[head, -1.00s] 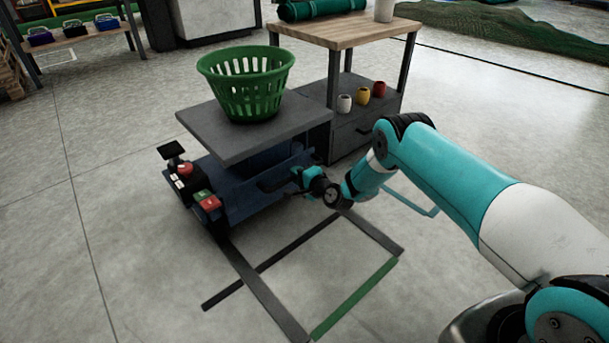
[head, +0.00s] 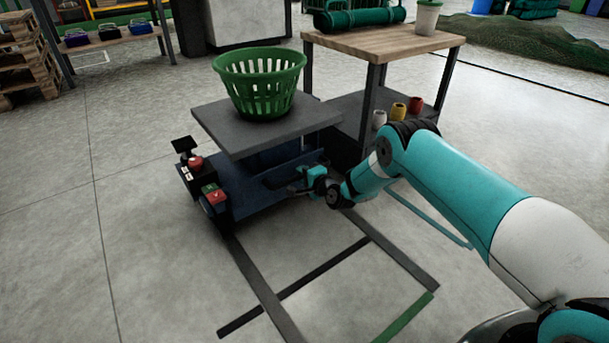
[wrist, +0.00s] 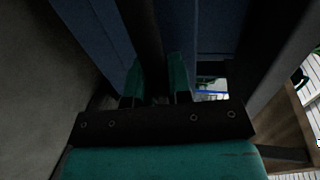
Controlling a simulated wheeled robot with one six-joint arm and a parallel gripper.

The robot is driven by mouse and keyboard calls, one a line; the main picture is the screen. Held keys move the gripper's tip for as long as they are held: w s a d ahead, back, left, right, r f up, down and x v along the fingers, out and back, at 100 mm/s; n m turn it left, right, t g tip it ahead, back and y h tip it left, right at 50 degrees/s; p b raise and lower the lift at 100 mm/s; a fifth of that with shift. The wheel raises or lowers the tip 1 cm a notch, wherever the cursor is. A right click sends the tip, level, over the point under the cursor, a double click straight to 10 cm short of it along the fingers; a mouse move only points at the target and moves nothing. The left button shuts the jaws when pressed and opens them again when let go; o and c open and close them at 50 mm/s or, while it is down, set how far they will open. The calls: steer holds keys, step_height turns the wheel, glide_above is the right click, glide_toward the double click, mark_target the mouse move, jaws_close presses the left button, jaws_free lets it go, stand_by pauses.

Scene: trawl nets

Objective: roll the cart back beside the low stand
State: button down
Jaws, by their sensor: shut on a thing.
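The cart (head: 245,195) has a low dark-blue deck, with a small black box bearing red buttons at its left end. A grey slab (head: 232,135) stands above the deck and bears a green basket (head: 265,88), upright. My gripper (head: 300,187) reaches the cart's near side, below the slab. In the wrist view, my gripper's teal fingers (wrist: 158,85) are shut on a dark bar (wrist: 143,35) of the cart. A wood-topped stand (head: 395,50) is behind and right of the cart; I cannot tell whether it is the low stand. The gap between them is partly hidden.
White, yellow and red pots (head: 399,111) sit on the wood-topped stand's lower shelf. Dark and green tape lines (head: 300,285) mark the floor in front of the cart. Open floor (head: 90,230) lies to the left. Pallets (head: 25,60) are at the far left.

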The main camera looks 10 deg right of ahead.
steer(key=shift+w+r, duration=0.1)
steer(key=shift+w, duration=0.05)
steer(key=c, duration=1.1)
jaws_free()
steer(key=shift+a, duration=0.15)
steer(key=shift+s+d+r+p, duration=0.1)
steer(key=shift+s+d+p, duration=0.2)
steer(key=shift+s+p, duration=0.15)
steer(key=shift+f+p+v, duration=0.2)
steer(key=shift+p+v, duration=4.65)
steer(key=shift+v, duration=3.35)
